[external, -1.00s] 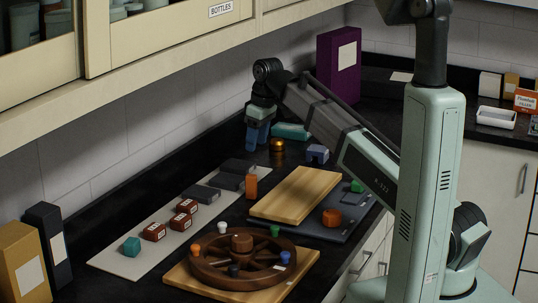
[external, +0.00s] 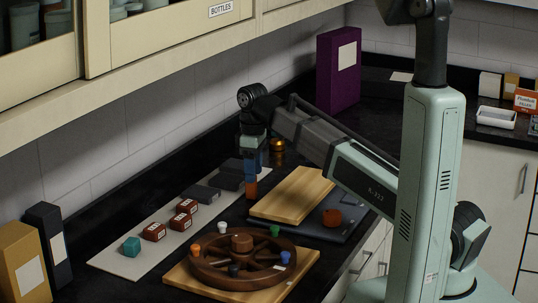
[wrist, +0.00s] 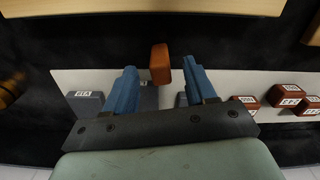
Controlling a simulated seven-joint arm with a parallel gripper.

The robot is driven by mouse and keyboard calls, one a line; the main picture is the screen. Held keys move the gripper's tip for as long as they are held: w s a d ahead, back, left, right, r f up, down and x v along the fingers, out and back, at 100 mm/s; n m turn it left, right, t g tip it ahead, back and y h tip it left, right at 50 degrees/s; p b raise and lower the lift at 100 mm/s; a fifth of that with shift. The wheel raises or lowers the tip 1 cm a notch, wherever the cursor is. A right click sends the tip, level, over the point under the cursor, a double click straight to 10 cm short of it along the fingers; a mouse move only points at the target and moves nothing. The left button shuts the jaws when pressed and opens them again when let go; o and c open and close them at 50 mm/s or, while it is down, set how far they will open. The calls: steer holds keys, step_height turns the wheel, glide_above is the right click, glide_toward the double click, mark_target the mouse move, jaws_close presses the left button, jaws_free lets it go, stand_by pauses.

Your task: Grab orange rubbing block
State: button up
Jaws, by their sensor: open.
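An upright orange block (external: 251,190) stands at the right edge of the pale strip on the counter, in the external view. It also shows in the wrist view (wrist: 160,64), between and slightly beyond my blue fingertips. My gripper (external: 252,174) is open and points down, with its fingers just above or around the block's top. I cannot tell whether they touch it. The fingers hide part of the block's top in the external view. A second, rounder orange-red block (external: 332,217) lies on the dark tray to the right.
Dark grey blocks (external: 201,193) and red-brown labelled blocks (external: 153,232) lie on the pale strip, with a teal block (external: 131,246) at its near end. A wooden board (external: 296,193) is close on the right. A wooden wheel (external: 205,275) with pegs lies in front.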

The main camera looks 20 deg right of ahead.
mark_target(251, 198)
steer(key=shift+w+a+f, duration=0.1)
steer(key=shift+a+f, duration=0.05)
steer(key=shift+f, duration=1.3)
steer(key=shift+w+a+f, duration=0.1)
steer(key=shift+a+f, duration=0.05)
steer(key=shift+f, duration=1.3)
jaws_close()
